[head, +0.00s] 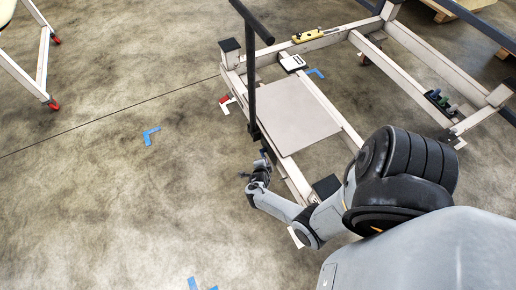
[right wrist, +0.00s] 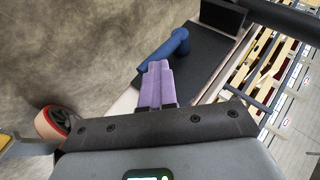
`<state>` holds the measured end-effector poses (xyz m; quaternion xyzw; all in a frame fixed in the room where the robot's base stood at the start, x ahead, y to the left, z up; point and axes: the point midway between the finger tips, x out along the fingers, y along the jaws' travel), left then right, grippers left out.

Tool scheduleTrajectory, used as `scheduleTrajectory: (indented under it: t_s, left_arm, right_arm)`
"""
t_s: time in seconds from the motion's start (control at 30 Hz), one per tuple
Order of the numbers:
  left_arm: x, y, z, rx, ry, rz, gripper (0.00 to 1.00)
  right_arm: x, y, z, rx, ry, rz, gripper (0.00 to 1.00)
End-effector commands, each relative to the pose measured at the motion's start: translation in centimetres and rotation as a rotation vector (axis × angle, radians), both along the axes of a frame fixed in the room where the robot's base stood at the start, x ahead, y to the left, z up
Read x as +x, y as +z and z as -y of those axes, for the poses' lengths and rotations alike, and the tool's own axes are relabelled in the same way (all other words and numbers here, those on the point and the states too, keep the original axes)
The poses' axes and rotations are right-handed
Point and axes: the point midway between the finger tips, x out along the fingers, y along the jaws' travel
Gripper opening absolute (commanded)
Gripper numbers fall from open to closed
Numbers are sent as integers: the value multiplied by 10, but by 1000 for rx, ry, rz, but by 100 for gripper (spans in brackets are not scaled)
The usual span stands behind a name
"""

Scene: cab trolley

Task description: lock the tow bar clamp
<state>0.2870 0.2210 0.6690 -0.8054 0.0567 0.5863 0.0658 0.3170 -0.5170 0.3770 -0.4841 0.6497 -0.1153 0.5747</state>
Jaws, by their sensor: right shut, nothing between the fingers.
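The tow bar (head: 251,85) is a black bar with a crosspiece at its top, standing upright at the left side of the trolley frame. My right gripper (head: 257,175) is low beside the foot of the tow bar, small and dark in the head view. In the right wrist view its purple fingers (right wrist: 157,84) are together with nothing between them. Just beyond the fingertips lies a blue rounded handle (right wrist: 166,50), which looks like the clamp lever. I cannot tell whether the fingertips touch it. The rest of the clamp is hidden. My left gripper is not in view.
The white trolley frame (head: 408,62) carries a flat grey panel (head: 290,115) and a yellow level-like tool (head: 307,36). A caster wheel (right wrist: 52,124) is left of the gripper in the wrist view. Open concrete floor (head: 110,190) lies to the left.

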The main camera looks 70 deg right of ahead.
Motion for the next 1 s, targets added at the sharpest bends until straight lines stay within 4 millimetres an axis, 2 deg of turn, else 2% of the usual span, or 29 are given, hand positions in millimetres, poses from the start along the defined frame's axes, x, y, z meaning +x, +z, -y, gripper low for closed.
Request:
scheduleTrajectory:
  t_s: [0.07, 0.3, 0.5, 0.67, 1.0]
  left_arm:
    - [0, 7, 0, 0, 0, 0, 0]
    - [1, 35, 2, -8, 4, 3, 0]
    - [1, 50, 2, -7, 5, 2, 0]
    - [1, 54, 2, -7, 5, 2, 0]
    - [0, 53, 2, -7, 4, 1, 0]
  right_arm:
    - [-7, -2, -12, 22, 2, -14, 0]
    - [-8, 25, -36, 12, 1, -7, 0]
    - [-10, 42, -52, 4, -3, -2, 0]
    - [-11, 46, -59, 1, -3, -1, 0]
    - [-10, 46, -59, -2, -2, 0, 0]
